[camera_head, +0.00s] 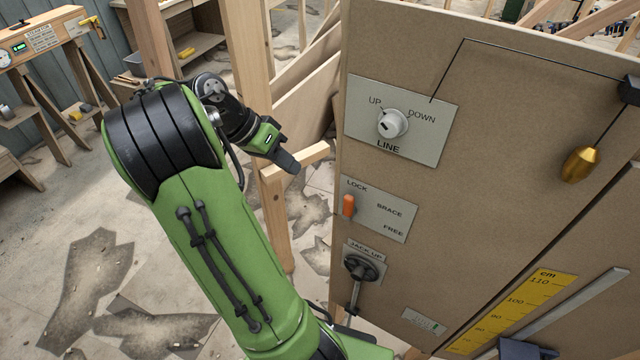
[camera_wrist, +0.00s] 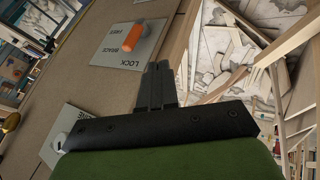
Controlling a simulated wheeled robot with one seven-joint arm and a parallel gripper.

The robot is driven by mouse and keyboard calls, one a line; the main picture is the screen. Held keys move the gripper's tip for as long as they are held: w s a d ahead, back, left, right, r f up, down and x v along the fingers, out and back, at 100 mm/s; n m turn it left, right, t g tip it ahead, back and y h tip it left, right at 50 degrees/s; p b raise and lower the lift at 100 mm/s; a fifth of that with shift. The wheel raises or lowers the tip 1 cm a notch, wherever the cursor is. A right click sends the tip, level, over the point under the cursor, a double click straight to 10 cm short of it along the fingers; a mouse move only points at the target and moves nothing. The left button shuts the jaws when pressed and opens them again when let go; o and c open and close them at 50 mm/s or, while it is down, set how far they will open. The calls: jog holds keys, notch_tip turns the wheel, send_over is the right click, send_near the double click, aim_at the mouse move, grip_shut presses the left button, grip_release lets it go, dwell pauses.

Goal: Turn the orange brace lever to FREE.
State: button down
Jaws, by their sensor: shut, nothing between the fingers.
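The orange brace lever (camera_head: 348,205) sits at the left of a grey plate (camera_head: 385,222) marked LOCK, BRACE and FREE on the brown panel. Its end points toward LOCK. In the wrist view the lever (camera_wrist: 132,37) lies beyond my fingertips and slightly left, with its end nearest the LOCK word. My gripper (camera_head: 291,164) is left of the panel's edge, above and left of the lever in the head view. The wrist view shows its fingers (camera_wrist: 157,72) together, empty and apart from the lever.
The LINE knob (camera_head: 392,123) is above the lever and a dark JACK UP crank (camera_head: 359,268) below. A brass weight (camera_head: 581,164) hangs at right on a cord. A wooden post and rail (camera_head: 300,160) stand close to my gripper, left of the panel.

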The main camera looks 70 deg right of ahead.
aim_at(350, 206)
jog(key=s+d+f+b, duration=0.1)
jog(key=s+f+b, duration=0.2)
jog(key=s+f, duration=0.4)
jog(key=shift+s+d+f, duration=0.3)
jog(key=shift+s+f, duration=0.1)
jog(key=shift+s, duration=0.65)
jog(key=shift+w+b, duration=0.1)
jog(key=shift+b, duration=0.2)
